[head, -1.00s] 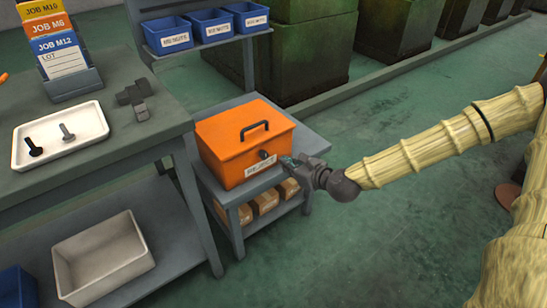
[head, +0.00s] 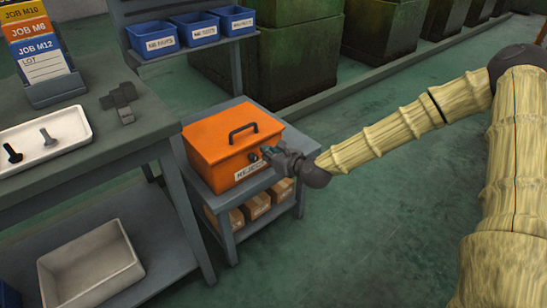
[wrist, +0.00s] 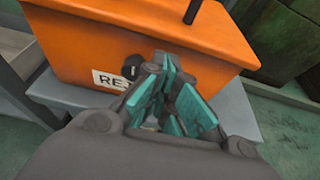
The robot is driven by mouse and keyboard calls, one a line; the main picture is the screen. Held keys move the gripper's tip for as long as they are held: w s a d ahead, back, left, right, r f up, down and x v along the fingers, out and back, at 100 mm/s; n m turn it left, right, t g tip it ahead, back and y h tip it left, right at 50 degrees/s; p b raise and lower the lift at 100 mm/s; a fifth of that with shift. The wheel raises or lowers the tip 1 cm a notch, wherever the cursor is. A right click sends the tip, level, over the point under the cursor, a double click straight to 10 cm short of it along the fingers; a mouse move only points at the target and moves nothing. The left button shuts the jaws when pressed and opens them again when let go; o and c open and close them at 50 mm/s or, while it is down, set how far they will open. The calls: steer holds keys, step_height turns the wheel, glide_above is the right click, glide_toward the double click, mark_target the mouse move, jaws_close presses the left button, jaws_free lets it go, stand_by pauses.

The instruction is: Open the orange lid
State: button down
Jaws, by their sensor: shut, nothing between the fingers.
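The orange box (head: 212,165) sits on a small grey stand, and its orange lid (head: 215,130) lies shut on top. A dark bar handle (head: 243,132) stands on the lid. A label reading REJECT (head: 250,170) and a dark round knob or latch (wrist: 131,68) are on the front face. My gripper (head: 268,152) is at the front right of the box, close to the knob. In the wrist view my gripper (wrist: 168,90) has its teal-padded fingers together, just right of the knob, with nothing held. Whether the fingertips touch the box, I cannot tell.
The grey stand (head: 262,183) has cardboard boxes (head: 257,206) on its lower shelf. A workbench (head: 110,150) with a white tray (head: 75,140) is at left. The green floor at right is clear.

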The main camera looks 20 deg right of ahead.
steer(key=shift+x, duration=1.25)
steer(key=shift+r, duration=0.1)
